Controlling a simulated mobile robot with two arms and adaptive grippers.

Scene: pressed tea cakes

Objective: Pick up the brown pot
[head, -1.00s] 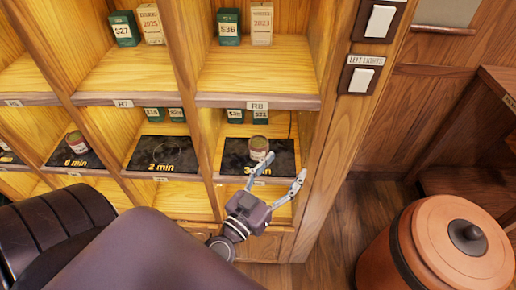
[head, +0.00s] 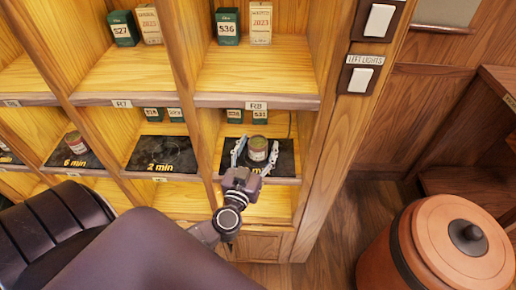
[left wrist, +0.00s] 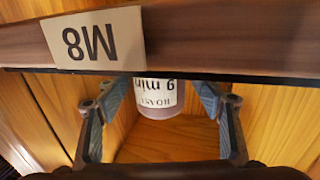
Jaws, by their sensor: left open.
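A small round pot (head: 258,150) with a brownish-green top and a pale label stands upright on the black mat (head: 285,164) in the right-hand compartment. My left gripper (head: 256,156) is open, with one finger on each side of this pot. In the left wrist view, the pot (left wrist: 160,98) shows its pale, upside-down label between the spread fingers (left wrist: 157,105). The shelf edge hides part of it there, and contact cannot be told. A large terracotta-brown lidded pot (head: 430,262) stands at the lower right, apart from the gripper. My right gripper is not in view.
The shelf edge with the M8 tag (left wrist: 95,40) crosses the wrist view. Another mat (head: 163,154) lies empty in the compartment to the left. Another small pot (head: 75,142) stands farther left. Green boxes (head: 228,27) fill parts of the upper shelves. A wooden post (head: 335,130) stands right.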

